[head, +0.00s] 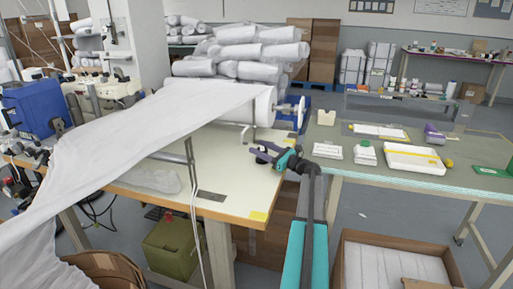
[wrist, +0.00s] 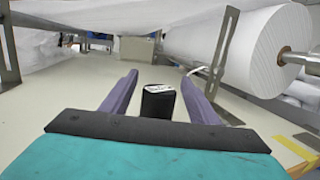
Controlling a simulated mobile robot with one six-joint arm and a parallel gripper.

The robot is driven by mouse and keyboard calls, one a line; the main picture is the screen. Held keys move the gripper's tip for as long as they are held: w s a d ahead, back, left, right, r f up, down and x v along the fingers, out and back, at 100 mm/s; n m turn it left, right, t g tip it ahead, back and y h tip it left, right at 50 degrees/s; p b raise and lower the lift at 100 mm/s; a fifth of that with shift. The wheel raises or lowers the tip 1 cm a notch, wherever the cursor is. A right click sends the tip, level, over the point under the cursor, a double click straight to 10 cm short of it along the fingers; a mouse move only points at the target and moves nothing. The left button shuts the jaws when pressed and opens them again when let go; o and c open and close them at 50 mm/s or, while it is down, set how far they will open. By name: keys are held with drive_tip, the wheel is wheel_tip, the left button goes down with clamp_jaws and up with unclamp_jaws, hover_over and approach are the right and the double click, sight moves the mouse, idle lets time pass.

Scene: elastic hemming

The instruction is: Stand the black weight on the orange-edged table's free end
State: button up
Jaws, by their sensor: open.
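In the wrist view the black weight (wrist: 158,103), with a pale label on top, stands upright on the cream table top between my gripper's two purple fingers. My gripper (wrist: 160,92) is open, with a gap between each finger and the weight. In the head view my gripper (head: 262,153) is low over the right part of the orange-edged table (head: 232,182); I cannot make out the weight clearly there.
A large white roll (wrist: 264,48) on a metal shaft hangs at the right of the wrist view, close beyond the fingers. White fabric (head: 150,125) stretches down to the left. A green-topped table (head: 390,178) with trays stands to the right.

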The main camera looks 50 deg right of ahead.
drive_tip(key=v, duration=0.9)
drive_tip(key=shift+s+b, duration=0.1)
drive_tip(key=shift+b, duration=0.25)
idle(0.3)
